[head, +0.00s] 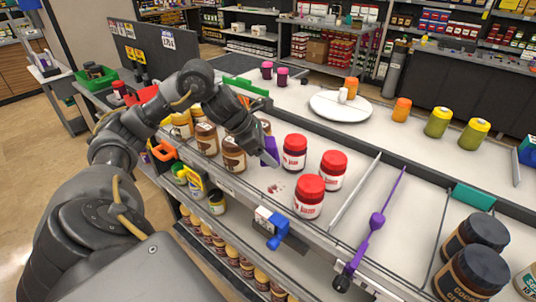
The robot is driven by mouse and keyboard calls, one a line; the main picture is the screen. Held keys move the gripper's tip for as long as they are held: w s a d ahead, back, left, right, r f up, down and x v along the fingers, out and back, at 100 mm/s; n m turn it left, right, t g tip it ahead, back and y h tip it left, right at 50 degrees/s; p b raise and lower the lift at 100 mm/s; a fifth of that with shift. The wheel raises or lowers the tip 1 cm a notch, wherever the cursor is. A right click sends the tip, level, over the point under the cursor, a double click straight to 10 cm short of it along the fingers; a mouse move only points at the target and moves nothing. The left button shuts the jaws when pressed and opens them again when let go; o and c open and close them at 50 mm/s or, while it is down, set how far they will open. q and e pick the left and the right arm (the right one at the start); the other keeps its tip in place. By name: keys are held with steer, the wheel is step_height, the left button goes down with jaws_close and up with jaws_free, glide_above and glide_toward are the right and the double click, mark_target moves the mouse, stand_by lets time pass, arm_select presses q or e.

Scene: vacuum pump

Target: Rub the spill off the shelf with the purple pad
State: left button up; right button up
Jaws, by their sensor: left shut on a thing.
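The spill (277,188) is a small patch of dark reddish spots on the white shelf (258,190), left of the red-lidded jars. My left gripper (265,143) reaches in from the left and is shut on the purple pad (269,152). The pad is just behind the spill in the picture, beside a red-lidded jar (294,153). I cannot tell whether the pad touches the shelf. The gripper's fingers are partly hidden by my arm and the pad. My right gripper is not in view.
Two more red-lidded jars (333,170) (310,196) stand close right of the spill. Brown jars (233,154) stand to the left, beneath my arm. A divider (355,195) and a long purple tool (375,222) lie farther right. A blue clip (278,232) hangs on the front edge.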

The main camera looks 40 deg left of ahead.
arm_select(q)
steer(key=shift+w, duration=0.1)
steer(key=shift+f, duration=0.1)
step_height(320, 180, down, 5)
steer(key=b, duration=0.4)
stand_by(0.3)
